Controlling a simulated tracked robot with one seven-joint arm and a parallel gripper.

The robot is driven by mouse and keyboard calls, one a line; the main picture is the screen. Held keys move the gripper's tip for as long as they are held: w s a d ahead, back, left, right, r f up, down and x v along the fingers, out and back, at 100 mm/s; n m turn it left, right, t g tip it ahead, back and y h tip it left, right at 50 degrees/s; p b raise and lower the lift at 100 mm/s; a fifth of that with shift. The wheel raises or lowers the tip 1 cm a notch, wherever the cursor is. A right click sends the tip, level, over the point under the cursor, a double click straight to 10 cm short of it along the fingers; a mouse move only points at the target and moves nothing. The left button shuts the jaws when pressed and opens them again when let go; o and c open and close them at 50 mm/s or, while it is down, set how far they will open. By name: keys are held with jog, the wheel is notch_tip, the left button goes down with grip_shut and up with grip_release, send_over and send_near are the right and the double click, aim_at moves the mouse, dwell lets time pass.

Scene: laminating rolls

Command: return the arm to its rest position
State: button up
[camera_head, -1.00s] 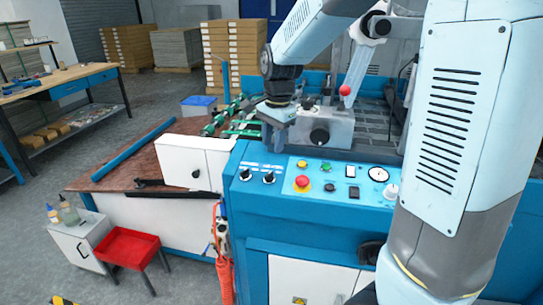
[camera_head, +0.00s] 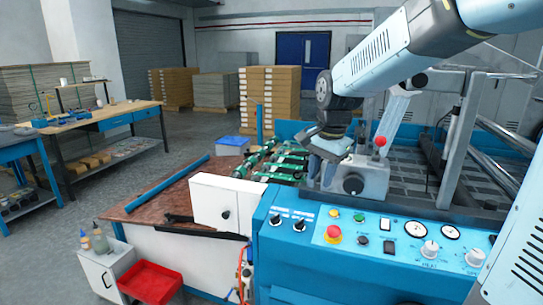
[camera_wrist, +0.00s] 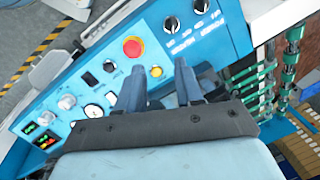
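My arm (camera_head: 395,60) is light blue and reaches in from the upper right over the blue machine. My gripper (camera_head: 324,168) points down beside the grey block with a red ball-topped lever on the machine. In the wrist view my gripper (camera_wrist: 160,82) has its two dark fingers apart, with nothing between them. The control panel (camera_wrist: 110,75) lies beyond the fingers, with a red stop button (camera_wrist: 133,46) and a yellow button near them. In the head view the gripper's fingertips overlap the machine, so its exact clearance cannot be told.
The control panel (camera_head: 390,240) has knobs and dials along the machine's front. A metal frame (camera_head: 462,135) rises right of the arm. Green rollers (camera_head: 275,160) lie left of the gripper. A red tray (camera_head: 150,282) stands lower left. Floor is open at left.

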jog(key=s+d+r+n+t, duration=0.1)
jog(key=s+d+n, duration=0.2)
jog(key=s, duration=0.3)
jog(key=s+d+r+n+t, duration=0.1)
jog(key=s+d+n, duration=0.1)
jog(key=s, duration=0.4)
jog(key=s+d+r+n+t+h, duration=0.1)
jog(key=s+d+n, duration=0.2)
jog(key=s, duration=0.3)
jog(key=shift+s+d+r+n+t, duration=0.2)
jog(key=shift+s+d+n+t, duration=0.15)
jog(key=shift+n+t, duration=0.05)
